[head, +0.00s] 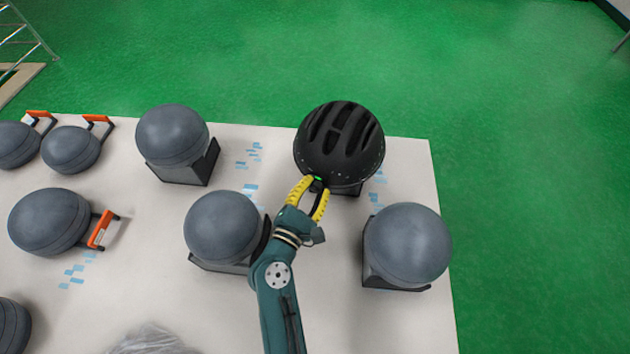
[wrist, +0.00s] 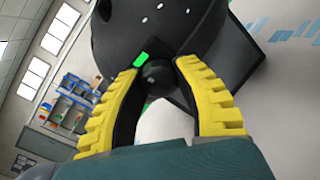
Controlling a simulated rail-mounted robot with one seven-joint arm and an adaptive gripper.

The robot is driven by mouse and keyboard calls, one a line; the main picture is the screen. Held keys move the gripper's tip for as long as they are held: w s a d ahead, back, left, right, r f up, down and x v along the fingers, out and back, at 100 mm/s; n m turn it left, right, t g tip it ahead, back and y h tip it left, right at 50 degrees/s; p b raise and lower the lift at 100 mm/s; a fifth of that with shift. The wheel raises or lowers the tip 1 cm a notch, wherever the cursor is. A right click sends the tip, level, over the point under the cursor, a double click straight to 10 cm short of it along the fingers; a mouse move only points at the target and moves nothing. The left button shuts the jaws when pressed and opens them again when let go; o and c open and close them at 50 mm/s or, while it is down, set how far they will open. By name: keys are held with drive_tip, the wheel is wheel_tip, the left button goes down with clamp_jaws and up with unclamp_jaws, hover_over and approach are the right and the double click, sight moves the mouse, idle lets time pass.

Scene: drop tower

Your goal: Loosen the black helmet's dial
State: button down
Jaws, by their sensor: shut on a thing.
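The black helmet (head: 340,143), with long vents, sits on a dark stand near the far right corner of the table in the head view. Its lower part also shows in the wrist view (wrist: 115,38). Its dial (wrist: 158,76) is a round black knob at the helmet's rim, with a bright green mark beside it. My gripper (head: 316,184) reaches the near side of the helmet. In the wrist view its yellow fingers (wrist: 160,74) are shut on the dial, one on each side. The dial's far side is hidden.
Grey rounded headforms on dark stands stand close by, one left of my arm (head: 222,227) and one at right (head: 408,245). Another (head: 172,135) stands farther left. Several more headforms with orange-handled parts (head: 103,229) are at the left. Clear plastic (head: 150,340) lies at the front.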

drive_tip(key=n+p, duration=0.3)
drive_tip(key=n, duration=0.1)
drive_tip(key=shift+r+n, duration=0.1)
drive_tip(key=shift+n, duration=0.2)
drive_tip(key=n+p, duration=0.3)
drive_tip(key=n, duration=0.2)
drive_tip(key=shift+p, duration=0.4)
drive_tip(key=n+p, duration=0.2)
drive_tip(key=n, duration=0.2)
drive_tip(key=shift+n+g, duration=0.3)
drive_tip(key=n+p, duration=0.1)
drive_tip(key=n, duration=0.3)
drive_tip(key=shift+n+h+p, duration=0.3)
drive_tip(key=shift+h+p, duration=0.05)
drive_tip(key=shift+h, duration=0.05)
drive_tip(key=shift+d, duration=0.1)
drive_tip(key=c, duration=0.7)
unclamp_jaws()
